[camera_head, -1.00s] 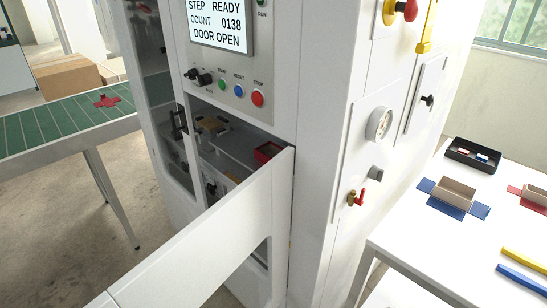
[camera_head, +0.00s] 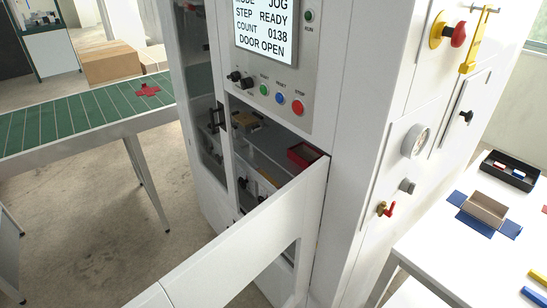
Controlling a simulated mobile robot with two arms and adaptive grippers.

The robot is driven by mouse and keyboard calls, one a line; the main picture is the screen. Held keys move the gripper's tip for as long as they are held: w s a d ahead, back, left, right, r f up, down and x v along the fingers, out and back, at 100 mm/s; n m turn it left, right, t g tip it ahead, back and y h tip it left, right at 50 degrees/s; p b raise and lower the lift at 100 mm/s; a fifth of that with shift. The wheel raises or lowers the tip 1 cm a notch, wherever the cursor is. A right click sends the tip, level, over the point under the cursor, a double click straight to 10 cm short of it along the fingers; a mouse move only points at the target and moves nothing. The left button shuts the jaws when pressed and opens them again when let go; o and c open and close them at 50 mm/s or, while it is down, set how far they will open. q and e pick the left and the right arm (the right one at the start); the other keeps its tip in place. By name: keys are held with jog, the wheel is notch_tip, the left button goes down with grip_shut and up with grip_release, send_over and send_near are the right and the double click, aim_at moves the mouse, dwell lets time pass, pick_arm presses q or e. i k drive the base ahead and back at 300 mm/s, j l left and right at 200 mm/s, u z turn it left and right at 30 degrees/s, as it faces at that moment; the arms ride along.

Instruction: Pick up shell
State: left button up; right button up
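No part is labelled as the shell, so I cannot tell which one it is. On the white table at the right, a beige open box (camera_head: 485,209) sits on a blue flat sheet (camera_head: 470,225) with its flaps spread out. A red cross-shaped piece (camera_head: 148,90) lies flat on the green conveyor (camera_head: 75,112) at the left. A small red open box (camera_head: 305,154) is inside the machine, behind the open door. Neither gripper is in view.
The machine (camera_head: 355,110) fills the middle, and its screen reads DOOR OPEN. Its white door (camera_head: 245,238) swings out toward me. A black tray (camera_head: 509,170) with small parts stands on the white table (camera_head: 450,245). Cardboard boxes (camera_head: 110,64) stand behind the conveyor. Floor is clear at the left.

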aim_at(304, 152)
jog(key=u, duration=0.7)
jog(key=j+u, duration=0.15)
jog(key=u, duration=0.55)
jog(key=j+u, duration=0.1)
jog(key=u, duration=1.25)
jog(key=i+u, duration=0.1)
jog(key=u, duration=1.3)
jog(key=i+u, duration=0.15)
jog(key=u, duration=1.25)
jog(key=l+z, duration=0.3)
jog(key=l, duration=0.3)
jog(key=k+l+z, duration=0.1)
jog(key=l+z, duration=1.3)
jog(key=k+l+z, duration=0.1)
jog(key=l+z, duration=0.25)
jog(key=z, duration=0.15)
jog(key=l+z, duration=0.8)
jog(key=z, duration=0.15)
jog(key=i+l+z, duration=0.1)
jog(key=l+z, duration=0.35)
jog(key=i+l+z, duration=0.15)
jog(key=z, duration=0.35)
jog(key=l, duration=0.1)
